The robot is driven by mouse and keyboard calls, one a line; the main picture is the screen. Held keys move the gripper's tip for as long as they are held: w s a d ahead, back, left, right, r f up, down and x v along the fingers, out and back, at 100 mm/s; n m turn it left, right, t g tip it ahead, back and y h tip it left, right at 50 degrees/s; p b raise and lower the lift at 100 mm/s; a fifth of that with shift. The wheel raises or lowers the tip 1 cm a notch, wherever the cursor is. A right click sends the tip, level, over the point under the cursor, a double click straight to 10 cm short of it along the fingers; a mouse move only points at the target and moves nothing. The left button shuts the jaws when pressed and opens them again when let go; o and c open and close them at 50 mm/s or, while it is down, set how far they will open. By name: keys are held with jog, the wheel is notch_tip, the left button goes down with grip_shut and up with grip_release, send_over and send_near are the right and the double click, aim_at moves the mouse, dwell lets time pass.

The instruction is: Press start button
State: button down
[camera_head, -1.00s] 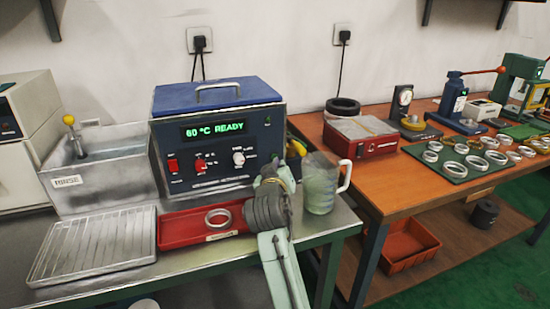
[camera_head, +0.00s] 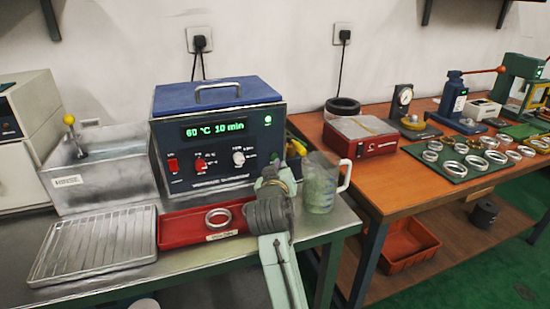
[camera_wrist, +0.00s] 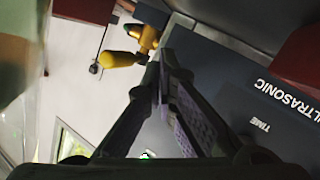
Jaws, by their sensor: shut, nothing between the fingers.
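The ultrasonic cleaner (camera_head: 215,165) has a dark front panel with a red switch, two knobs and a display (camera_head: 214,130) reading "60 °C 10 min". A green lamp (camera_head: 267,120) is lit at the panel's upper right. My gripper (camera_wrist: 160,62) is shut and empty, its fingertips by the panel's edge in the wrist view, beside the "TIME" and "ULTRASONIC" lettering (camera_wrist: 285,97). In the head view my wrist stands in front of the panel's lower right corner and hides most of the gripper. I cannot make out the start button clearly or tell whether the fingertips touch it.
A glass jug (camera_head: 320,188) stands close right of my wrist. A red tray (camera_head: 190,229) with a metal ring (camera_head: 218,218) lies in front of the cleaner, beside a wire rack (camera_head: 95,246). A yellow-handled fitting (camera_wrist: 122,58) is near the fingertips.

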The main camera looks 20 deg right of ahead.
jog(key=shift+s+d, duration=0.1)
jog(key=shift+s, duration=2.9)
